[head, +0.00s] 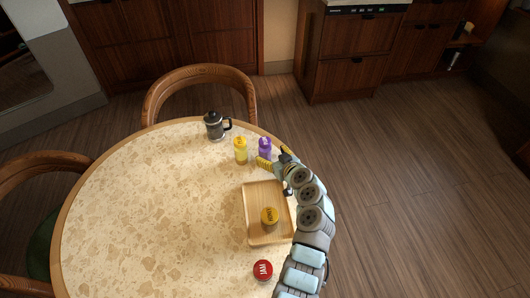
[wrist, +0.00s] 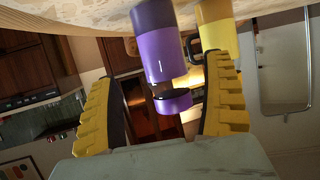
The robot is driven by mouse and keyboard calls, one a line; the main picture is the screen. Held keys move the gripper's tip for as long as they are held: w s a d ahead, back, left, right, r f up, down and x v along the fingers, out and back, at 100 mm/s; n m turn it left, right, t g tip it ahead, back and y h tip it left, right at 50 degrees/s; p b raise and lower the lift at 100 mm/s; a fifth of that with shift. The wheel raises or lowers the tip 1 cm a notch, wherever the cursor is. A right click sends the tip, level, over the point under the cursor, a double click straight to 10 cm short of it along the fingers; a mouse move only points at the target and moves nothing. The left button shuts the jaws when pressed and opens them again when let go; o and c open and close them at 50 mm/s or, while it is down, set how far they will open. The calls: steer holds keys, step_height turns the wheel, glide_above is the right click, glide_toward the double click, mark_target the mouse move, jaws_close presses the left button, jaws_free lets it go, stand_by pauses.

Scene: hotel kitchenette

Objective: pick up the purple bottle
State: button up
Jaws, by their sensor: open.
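The purple bottle (head: 265,147) stands upright near the far right edge of the round table. In the wrist view the purple bottle (wrist: 165,58) shows upside down, with its cap between my yellow fingers. My gripper (head: 275,157) is open at the near right side of the bottle. In the wrist view the fingers of my gripper (wrist: 165,90) lie on either side of the bottle, with a gap to each. I cannot tell how deep the bottle is between them.
A dark pot (head: 214,127) stands farther left. A red-lidded jar (head: 263,269) is nearer. The table's left side is clear.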

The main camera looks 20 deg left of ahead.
mark_target(268, 153)
steer(key=shift+a+b+x, duration=0.2)
steer(key=shift+b+x, duration=0.25)
steer(key=shift+x, duration=1.8)
steer(key=shift+s+r, duration=0.15)
steer(key=c, duration=1.4)
